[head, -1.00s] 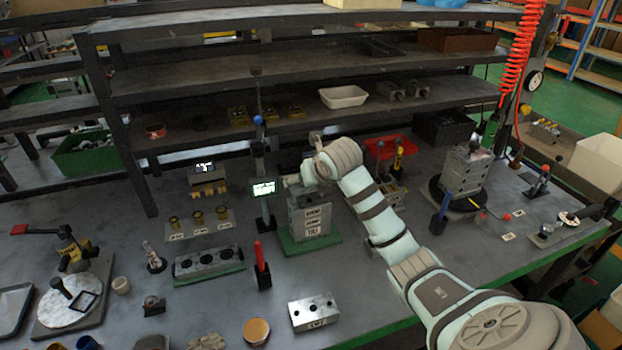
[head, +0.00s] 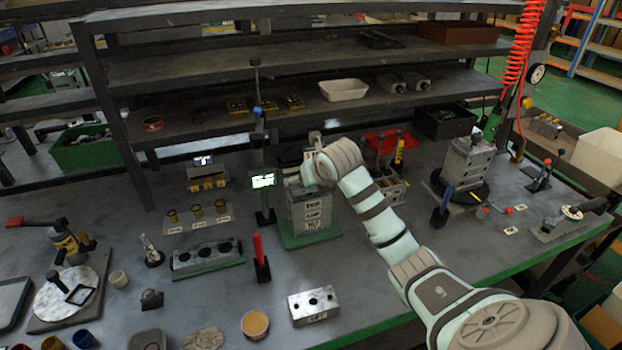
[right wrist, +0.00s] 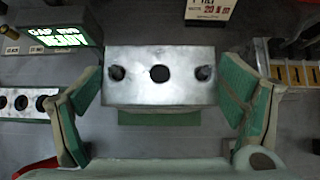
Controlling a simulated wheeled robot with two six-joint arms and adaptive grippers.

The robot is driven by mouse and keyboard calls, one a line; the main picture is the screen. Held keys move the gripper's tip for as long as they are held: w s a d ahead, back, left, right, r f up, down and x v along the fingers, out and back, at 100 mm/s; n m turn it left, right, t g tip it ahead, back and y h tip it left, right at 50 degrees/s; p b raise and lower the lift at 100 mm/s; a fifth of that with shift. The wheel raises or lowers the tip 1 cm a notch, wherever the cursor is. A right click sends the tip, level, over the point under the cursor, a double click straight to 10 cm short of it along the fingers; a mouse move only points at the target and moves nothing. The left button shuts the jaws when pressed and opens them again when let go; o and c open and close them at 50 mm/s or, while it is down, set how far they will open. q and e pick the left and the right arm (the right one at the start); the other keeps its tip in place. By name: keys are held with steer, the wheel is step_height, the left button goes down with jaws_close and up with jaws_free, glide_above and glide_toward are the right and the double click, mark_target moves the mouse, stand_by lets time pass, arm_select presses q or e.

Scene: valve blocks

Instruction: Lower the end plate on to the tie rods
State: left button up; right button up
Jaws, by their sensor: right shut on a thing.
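A stack of grey metal blocks with white labels (head: 310,215) stands upright on a green base near the middle of the bench in the head view. My right gripper (head: 308,180) is directly over its top, reached down from the right. In the right wrist view a bright metal plate with three holes in a row, the end plate (right wrist: 160,90), lies between the green-padded fingers of my right gripper (right wrist: 163,100), which is shut on it. My left gripper is not in view.
A small lit display on a stand (head: 263,182) is close left of the stack. A loose three-hole metal block (head: 313,305) and a red-handled tool in a holder (head: 261,258) are in front. Another block stack (head: 466,162) stands on a round turntable at right.

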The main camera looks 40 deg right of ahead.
steer(key=shift+f+b, duration=0.75)
steer(key=shift+f, duration=0.3)
steer(key=o, duration=1.2)
steer(key=v, duration=1.2)
